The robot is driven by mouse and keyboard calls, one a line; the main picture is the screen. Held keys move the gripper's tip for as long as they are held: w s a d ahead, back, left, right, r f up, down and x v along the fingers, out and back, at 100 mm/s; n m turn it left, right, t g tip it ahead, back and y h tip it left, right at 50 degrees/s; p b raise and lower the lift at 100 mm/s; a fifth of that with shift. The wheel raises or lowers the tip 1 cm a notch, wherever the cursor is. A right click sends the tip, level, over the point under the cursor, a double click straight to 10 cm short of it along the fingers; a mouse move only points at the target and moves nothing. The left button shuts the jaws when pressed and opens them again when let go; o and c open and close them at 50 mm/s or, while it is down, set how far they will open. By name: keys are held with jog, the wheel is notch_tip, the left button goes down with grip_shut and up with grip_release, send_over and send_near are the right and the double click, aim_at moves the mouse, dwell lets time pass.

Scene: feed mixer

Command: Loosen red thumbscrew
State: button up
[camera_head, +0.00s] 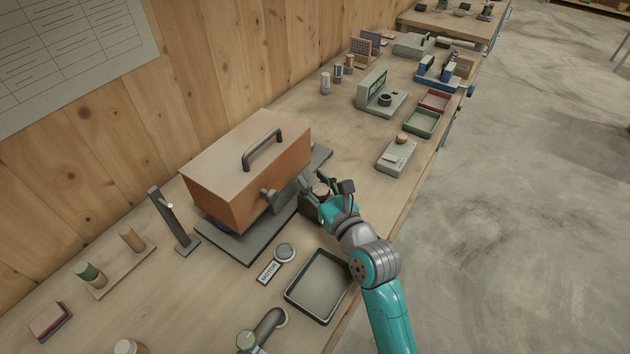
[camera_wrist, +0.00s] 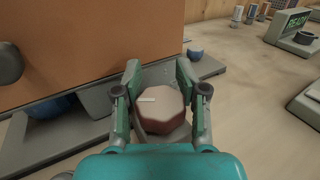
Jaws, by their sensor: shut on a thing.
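The red thumbscrew (camera_wrist: 160,109) is a many-sided knob with a pale top face, a reddish side and a light mark on top. In the wrist view it sits between the two fingers of my gripper (camera_wrist: 160,95). My gripper is shut on it, one finger on each side. In the head view the knob (camera_head: 321,189) shows small at the right side of the mixer, beside my gripper (camera_head: 328,193). The mixer's orange-brown box (camera_head: 235,170) has a dark handle on its lid and stands on a grey base (camera_head: 238,250). The thumbscrew's shaft is hidden.
A black-rimmed tray (camera_head: 290,291) lies in front of the mixer, near a round button by the MOTOR label (camera_head: 269,272). A grey box with a brown knob (camera_head: 396,157), a green tray (camera_head: 421,134) and a scale (camera_head: 388,105) stand farther right. Bare bench lies between.

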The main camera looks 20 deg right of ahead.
jog(key=shift+n+y, duration=0.6)
jog(key=shift+y, duration=0.3)
jog(key=shift+s+a+n+g+y, duration=0.15)
jog(key=shift+n+g+y, duration=0.2)
jog(key=shift+n+y, duration=0.35)
jog(key=shift+a+n+g+y, duration=0.15)
jog(key=shift+n+g+y, duration=0.25)
jog(key=shift+y, duration=0.5)
jog(key=shift+c, duration=0.2)
jog(key=shift+f, duration=0.1)
jog(key=o, duration=0.9)
jog(key=shift+d, duration=0.1)
jog(key=shift+s, duration=0.1)
jog(key=v, duration=1.1)
jog(key=shift+s+d, duration=0.2)
jog(key=shift+s, duration=0.15)
